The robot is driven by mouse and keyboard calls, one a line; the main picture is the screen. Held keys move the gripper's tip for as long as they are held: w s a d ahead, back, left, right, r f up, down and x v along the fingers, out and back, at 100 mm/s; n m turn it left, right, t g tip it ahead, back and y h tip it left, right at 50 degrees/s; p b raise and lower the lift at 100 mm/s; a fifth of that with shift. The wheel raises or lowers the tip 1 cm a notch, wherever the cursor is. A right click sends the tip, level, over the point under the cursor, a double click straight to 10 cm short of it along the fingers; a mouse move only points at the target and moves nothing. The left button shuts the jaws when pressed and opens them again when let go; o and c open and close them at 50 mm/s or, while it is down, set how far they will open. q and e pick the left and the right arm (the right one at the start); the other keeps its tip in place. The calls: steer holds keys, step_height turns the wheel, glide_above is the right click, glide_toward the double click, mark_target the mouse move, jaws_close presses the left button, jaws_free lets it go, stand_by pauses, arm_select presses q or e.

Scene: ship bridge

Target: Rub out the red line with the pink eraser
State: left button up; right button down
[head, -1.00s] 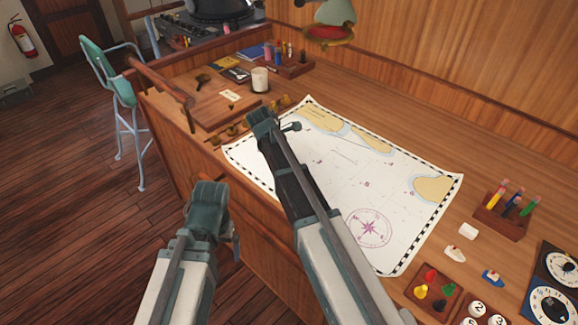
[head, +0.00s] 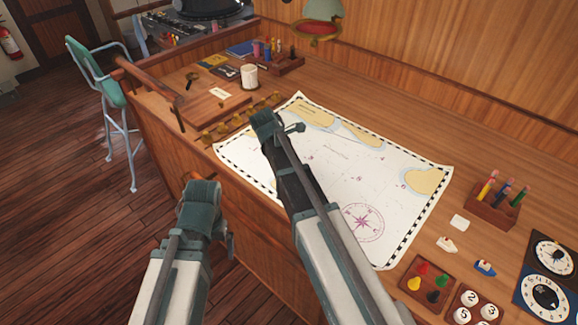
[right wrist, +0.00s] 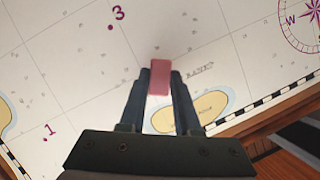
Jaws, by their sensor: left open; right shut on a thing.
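The pink eraser (right wrist: 160,78) is between the fingers of my right gripper (right wrist: 160,85), which is shut on it, over the white chart (right wrist: 60,85). I cannot tell whether the eraser touches the paper. In the head view the chart (head: 350,170) lies on the desk, and my right arm crosses it and hides part of it; the right gripper is hidden there. I see no red line in either view; it may be covered. My left gripper (head: 203,195) is beside the desk's front edge, holding nothing I can see; its fingers are mostly hidden.
A pen holder (head: 493,210), a white block (head: 459,222), small model boats, a tray of colored pegs (head: 430,285) and dials stand to the right. A mug (head: 249,77) and a wooden board (head: 210,105) are at the back left. A green stool (head: 110,95) stands left of the desk.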

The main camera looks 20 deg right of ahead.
steer(key=shift+s+d, duration=0.1)
steer(key=shift+s+d, duration=0.75)
steer(key=shift+s, duration=0.1)
steer(key=shift+s, duration=0.1)
steer(key=shift+s+d, duration=0.75)
steer(key=shift+d, duration=0.05)
steer(key=shift+s+d, duration=0.8)
steer(key=shift+s, duration=0.1)
steer(key=shift+r, duration=0.1)
